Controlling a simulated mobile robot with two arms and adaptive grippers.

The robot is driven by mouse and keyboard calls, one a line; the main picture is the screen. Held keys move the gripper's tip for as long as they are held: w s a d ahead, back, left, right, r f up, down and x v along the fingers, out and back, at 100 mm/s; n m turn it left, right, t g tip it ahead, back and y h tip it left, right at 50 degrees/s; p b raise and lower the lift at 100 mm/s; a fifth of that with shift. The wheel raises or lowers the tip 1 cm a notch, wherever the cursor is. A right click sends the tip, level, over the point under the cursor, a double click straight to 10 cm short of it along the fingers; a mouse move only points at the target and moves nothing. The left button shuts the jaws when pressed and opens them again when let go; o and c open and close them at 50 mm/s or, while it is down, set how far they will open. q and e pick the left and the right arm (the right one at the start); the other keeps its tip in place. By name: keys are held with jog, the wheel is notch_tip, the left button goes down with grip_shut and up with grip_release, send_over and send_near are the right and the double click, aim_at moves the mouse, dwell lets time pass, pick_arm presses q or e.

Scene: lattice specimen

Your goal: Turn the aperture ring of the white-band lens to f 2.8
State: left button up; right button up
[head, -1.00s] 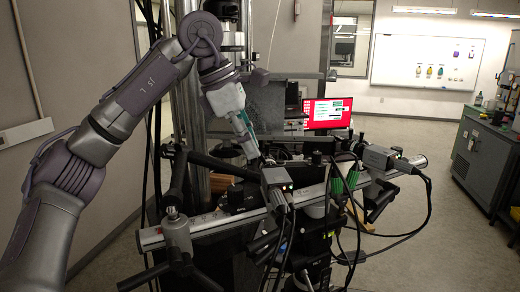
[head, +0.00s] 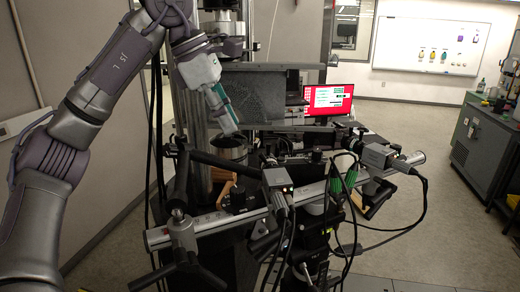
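My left gripper (head: 230,127) points down and to the right above the back left of the camera rig. Its fingers look small and dark-edged, and I cannot tell whether they are open or shut. A dark cylindrical part (head: 230,147) lies just below the fingertips; I cannot tell whether they touch. Two box cameras sit on the rig's rail: a near one (head: 277,179) and a right one (head: 376,155). Green-banded parts (head: 343,181) hang between them. I cannot make out a white band or any aperture marks on a lens. My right gripper is not in view.
A silver rail (head: 213,222) with clamps and dark rods crosses the front of the rig. Black cables (head: 425,205) loop at the right. A red-framed screen (head: 328,100) stands behind. The floor at the right is open, before a grey cabinet (head: 482,150).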

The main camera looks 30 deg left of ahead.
pick_arm(q)
jog(key=shift+s+a+f+p+v, duration=0.15)
jog(key=shift+p+v, duration=0.4)
jog(key=shift+v, duration=0.35)
jog(key=shift+s+a+p+v, duration=0.15)
jog(key=shift+p+v, duration=0.4)
jog(key=shift+v, duration=0.3)
jog(key=shift+s+a+f+p+v, duration=0.15)
jog(key=shift+p+v, duration=0.4)
jog(key=shift+v, duration=0.35)
jog(key=shift+w, duration=0.15)
jog(key=v, duration=1.2)
